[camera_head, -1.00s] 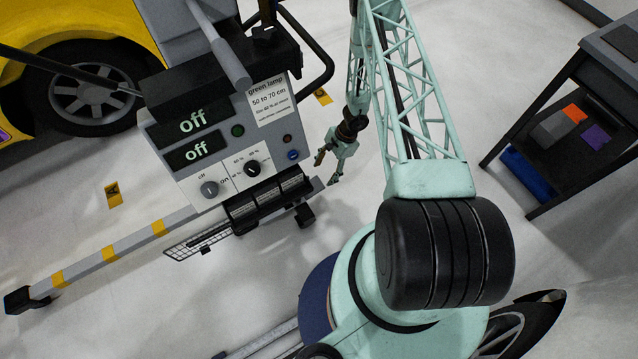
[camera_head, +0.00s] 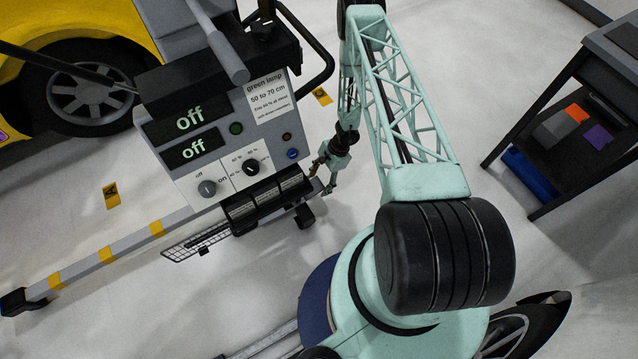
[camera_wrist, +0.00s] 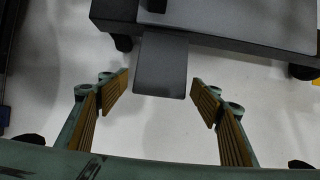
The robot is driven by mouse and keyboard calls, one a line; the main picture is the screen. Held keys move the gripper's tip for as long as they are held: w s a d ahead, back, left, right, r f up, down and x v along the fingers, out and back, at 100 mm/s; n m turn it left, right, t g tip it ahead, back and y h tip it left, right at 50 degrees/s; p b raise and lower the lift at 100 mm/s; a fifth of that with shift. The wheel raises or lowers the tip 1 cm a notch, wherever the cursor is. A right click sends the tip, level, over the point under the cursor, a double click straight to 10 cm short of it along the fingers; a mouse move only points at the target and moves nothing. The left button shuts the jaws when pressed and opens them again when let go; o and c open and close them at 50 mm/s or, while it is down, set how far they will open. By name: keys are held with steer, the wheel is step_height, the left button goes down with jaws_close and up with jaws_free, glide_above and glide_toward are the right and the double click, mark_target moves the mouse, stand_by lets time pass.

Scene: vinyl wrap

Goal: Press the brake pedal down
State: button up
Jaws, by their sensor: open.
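A flat grey plate, which looks like the brake pedal (camera_wrist: 162,66), sticks out from a dark base in the wrist view. My gripper (camera_wrist: 160,98) is open and empty, with one ribbed finger on each side of the plate's near end. A gap shows between each finger and the plate; I cannot tell the height between them. In the head view my gripper (camera_head: 322,181) is low beside the right side of the control cart (camera_head: 235,150). The pedal cannot be made out clearly there.
The cart's panel has two "off" displays (camera_head: 191,135) and knobs. A caster (camera_head: 304,215) is just below my gripper in the head view. A yellow car (camera_head: 75,25) stands at left, a dark shelf (camera_head: 560,120) at right.

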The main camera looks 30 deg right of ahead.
steer(key=shift+c, duration=0.7)
steer(key=c, duration=1)
steer(key=shift+d+f, duration=0.15)
steer(key=shift+f, duration=0.75)
steer(key=shift+d+f+p, duration=0.1)
steer(key=shift+f+p, duration=0.45)
steer(key=shift+f, duration=1)
steer(key=o, duration=1.1)
steer(key=shift+o, duration=0.2)
steer(key=shift+r, duration=0.2)
steer(key=v, duration=1.1)
steer(key=shift+d+r, duration=0.2)
steer(key=shift+r, duration=0.05)
